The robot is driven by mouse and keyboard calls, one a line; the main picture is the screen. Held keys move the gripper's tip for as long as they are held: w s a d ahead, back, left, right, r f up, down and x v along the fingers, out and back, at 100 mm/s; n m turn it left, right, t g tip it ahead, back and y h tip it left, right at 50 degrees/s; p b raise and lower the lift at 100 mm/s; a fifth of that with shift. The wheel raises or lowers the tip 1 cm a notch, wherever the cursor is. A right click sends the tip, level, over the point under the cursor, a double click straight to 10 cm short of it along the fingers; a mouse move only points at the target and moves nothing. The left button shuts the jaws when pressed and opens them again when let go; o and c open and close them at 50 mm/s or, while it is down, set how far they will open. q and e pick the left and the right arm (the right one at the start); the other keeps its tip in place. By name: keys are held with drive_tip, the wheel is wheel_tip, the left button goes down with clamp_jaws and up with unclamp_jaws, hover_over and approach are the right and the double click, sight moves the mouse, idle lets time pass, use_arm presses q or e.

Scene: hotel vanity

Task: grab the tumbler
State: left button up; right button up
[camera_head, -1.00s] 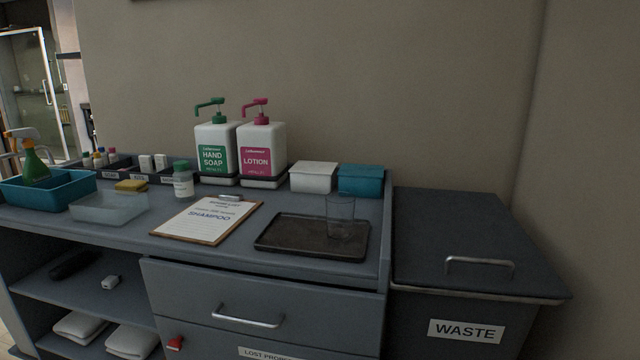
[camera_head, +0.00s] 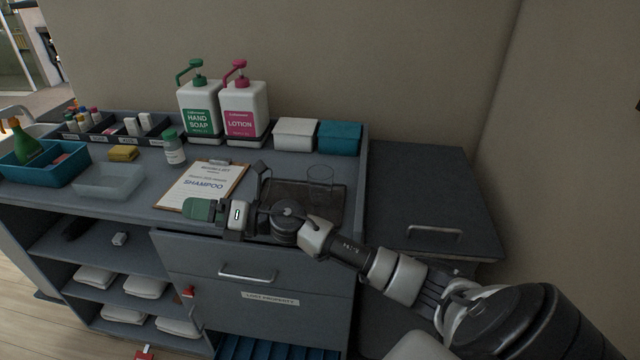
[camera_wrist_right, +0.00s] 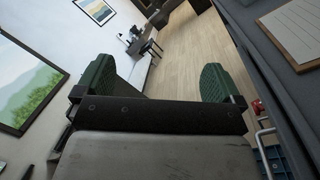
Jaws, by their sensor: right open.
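The tumbler is a clear, empty glass (camera_head: 320,181) standing upright on a dark tray (camera_head: 287,191) near the right end of the counter. My right arm reaches in from the lower right, across the tray's front part. My right gripper (camera_head: 200,210) points left over the counter's front edge, by the clipboard, with the tumbler behind it to the right. In the right wrist view the green-padded fingers (camera_wrist_right: 157,85) are spread wide with nothing between them. The tumbler is not in that view. My left gripper is not in view.
A clipboard (camera_head: 203,187) lies left of the tray. Soap (camera_head: 200,108) and lotion (camera_head: 244,108) pump bottles stand behind, beside a white box (camera_head: 295,134) and a teal box (camera_head: 339,138). A waste bin (camera_head: 420,185) stands right. A small bottle (camera_head: 174,150) is left.

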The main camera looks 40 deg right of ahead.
drive_tip(key=w+d+n+g+h, duration=0.1)
drive_tip(key=w+d+n+g, duration=0.1)
drive_tip(key=d+n+g, duration=0.3)
drive_tip(key=n+g+h, duration=0.4)
drive_tip(key=g+h, duration=0.2)
drive_tip(key=h, duration=0.4)
approach(319, 181)
drive_tip(key=w+d+f, duration=0.2)
drive_tip(key=w, duration=0.1)
drive_tip(key=shift+g, duration=0.4)
drive_tip(key=p+x, duration=0.2)
drive_tip(key=x, duration=0.4)
drive_tip(key=shift+a, duration=0.1)
drive_tip(key=p+x, duration=0.1)
drive_tip(key=x, duration=0.2)
drive_tip(key=shift+w+f+p, duration=0.15)
drive_tip(key=shift+f+p, duration=0.15)
drive_tip(key=shift+f, duration=0.05)
drive_tip(key=shift+w+f, duration=0.1)
drive_tip(key=shift+f, duration=0.25)
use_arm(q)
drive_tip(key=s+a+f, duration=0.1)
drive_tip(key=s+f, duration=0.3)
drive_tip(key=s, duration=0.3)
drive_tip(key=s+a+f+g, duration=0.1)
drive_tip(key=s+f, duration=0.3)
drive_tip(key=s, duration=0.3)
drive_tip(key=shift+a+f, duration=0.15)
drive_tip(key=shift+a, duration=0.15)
